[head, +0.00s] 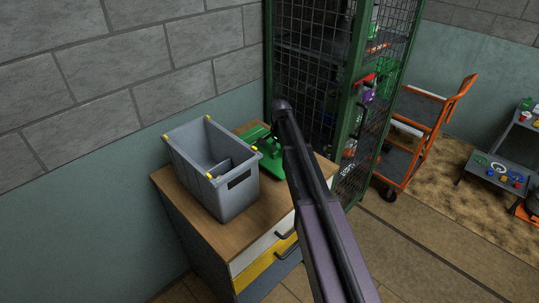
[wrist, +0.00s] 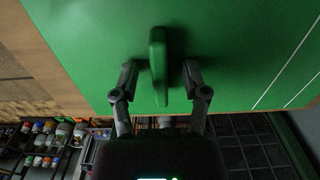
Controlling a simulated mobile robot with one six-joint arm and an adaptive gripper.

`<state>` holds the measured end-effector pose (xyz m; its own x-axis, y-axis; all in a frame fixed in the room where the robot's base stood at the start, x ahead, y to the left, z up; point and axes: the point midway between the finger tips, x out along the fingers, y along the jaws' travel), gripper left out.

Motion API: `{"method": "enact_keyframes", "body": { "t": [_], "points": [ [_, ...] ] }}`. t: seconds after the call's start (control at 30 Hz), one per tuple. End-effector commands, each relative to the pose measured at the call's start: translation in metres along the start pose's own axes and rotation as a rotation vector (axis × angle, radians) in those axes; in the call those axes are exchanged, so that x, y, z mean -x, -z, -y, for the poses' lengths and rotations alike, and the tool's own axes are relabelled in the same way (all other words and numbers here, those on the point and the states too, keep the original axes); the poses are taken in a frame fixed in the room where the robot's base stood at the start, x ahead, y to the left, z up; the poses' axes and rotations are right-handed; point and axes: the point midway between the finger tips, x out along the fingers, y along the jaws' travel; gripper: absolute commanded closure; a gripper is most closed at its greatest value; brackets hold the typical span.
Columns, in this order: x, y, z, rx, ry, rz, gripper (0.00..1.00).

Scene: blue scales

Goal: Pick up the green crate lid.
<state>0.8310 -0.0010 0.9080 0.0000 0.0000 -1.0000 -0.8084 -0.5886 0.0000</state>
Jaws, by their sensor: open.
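The green crate lid (head: 268,171) lies on the wooden top of a drawer cabinet, partly hidden behind my arm in the head view. In the wrist view the flat green lid (wrist: 90,50) fills most of the upper picture, with a raised green handle (wrist: 158,65) near its middle. My gripper (wrist: 160,75) is open in the wrist view, one finger on each side of the handle. I cannot tell whether the fingers touch it. In the head view my gripper is hidden behind my arm.
A grey crate (head: 240,201) with yellow corners stands open on the cabinet (head: 276,204), left of the lid. A green mesh locker (head: 345,125) stands close behind. An orange cart (head: 434,128) and a small table (head: 493,172) with coloured items are farther right.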

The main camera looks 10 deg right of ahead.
Motion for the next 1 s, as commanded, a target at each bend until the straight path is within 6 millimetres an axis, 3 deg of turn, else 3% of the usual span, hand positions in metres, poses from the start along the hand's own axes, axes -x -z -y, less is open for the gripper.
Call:
{"method": "enact_keyframes", "body": {
  "t": [0.57,0.77,1.0],
  "points": [
    [-0.0001,0.0000,0.0000,0.000,0.000,0.000,0.41],
    [-0.0001,0.0000,-0.0001,0.000,0.000,0.000,1.00],
    [0.0000,0.0002,-0.0001,0.000,0.000,0.000,1.00]
  ]
}}
